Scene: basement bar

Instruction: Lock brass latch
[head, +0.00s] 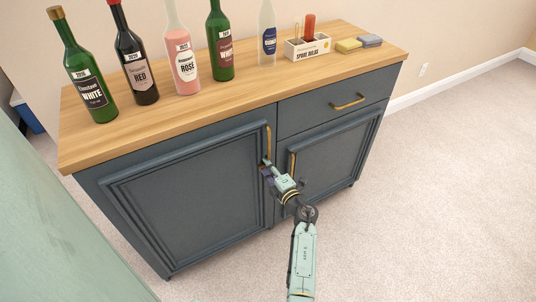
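In the head view, my gripper (267,166) is at the front of the dark blue cabinet (195,195), near the gap between its two doors. It is just below the vertical brass handle (268,141) of the left door and left of the brass handle (292,162) of the right door. The fingers are small and partly hidden against the cabinet, so I cannot tell whether they are open or touching anything. I cannot make out a separate latch; the gripper covers part of the door edge. Both doors look closed.
A closed drawer with a brass handle (348,102) is above the right door. Several bottles, a white divided box (307,47) and two sponges (358,43) stand on the wooden top (180,125). The carpet (440,190) to the right is clear.

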